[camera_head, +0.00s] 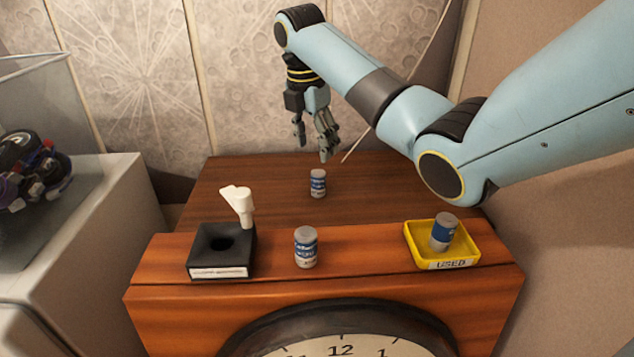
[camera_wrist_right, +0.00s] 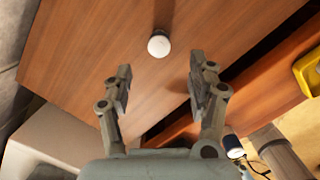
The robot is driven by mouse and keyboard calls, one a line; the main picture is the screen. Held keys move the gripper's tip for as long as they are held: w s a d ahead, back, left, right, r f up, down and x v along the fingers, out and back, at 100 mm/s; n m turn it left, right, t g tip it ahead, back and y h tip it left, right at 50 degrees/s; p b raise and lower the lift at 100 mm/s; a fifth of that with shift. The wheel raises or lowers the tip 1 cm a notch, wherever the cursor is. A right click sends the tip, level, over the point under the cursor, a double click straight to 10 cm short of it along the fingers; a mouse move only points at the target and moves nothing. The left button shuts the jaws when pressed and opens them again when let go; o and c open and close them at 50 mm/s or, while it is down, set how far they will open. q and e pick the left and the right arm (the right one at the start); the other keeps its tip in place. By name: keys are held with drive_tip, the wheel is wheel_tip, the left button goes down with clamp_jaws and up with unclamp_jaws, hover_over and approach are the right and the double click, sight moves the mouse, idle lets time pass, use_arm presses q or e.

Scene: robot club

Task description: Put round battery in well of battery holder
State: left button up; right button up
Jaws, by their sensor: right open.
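A round battery (camera_head: 318,184) with a blue and grey label stands upright on the back wooden top. A pale round top between my fingertips in the right wrist view (camera_wrist_right: 159,46) seems to be this battery. A second battery (camera_head: 306,247) stands upright on the front ledge. The black battery holder (camera_head: 221,268) is on the ledge at the left, its dark round well (camera_head: 221,244) facing up and looking empty. My right gripper (camera_head: 315,148) is open and empty, above and behind the back battery. It also shows in the wrist view (camera_wrist_right: 158,88). My left gripper is out of view.
A yellow tray (camera_head: 457,265) marked USED holds a tilted battery (camera_head: 443,232) at the right. A white upright piece (camera_head: 240,204) stands by the holder's back right corner. A clock (camera_head: 340,335) is set in the cabinet front. The back top is clear around its battery.

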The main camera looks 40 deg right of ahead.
sight(318, 172)
drive_tip(key=f, duration=0.5)
drive_tip(key=d+f, duration=0.1)
drive_tip(key=f, duration=0.1)
drive_tip(key=shift+w+f+b, duration=0.1)
drive_tip(key=shift+f+b, duration=0.3)
clamp_jaws()
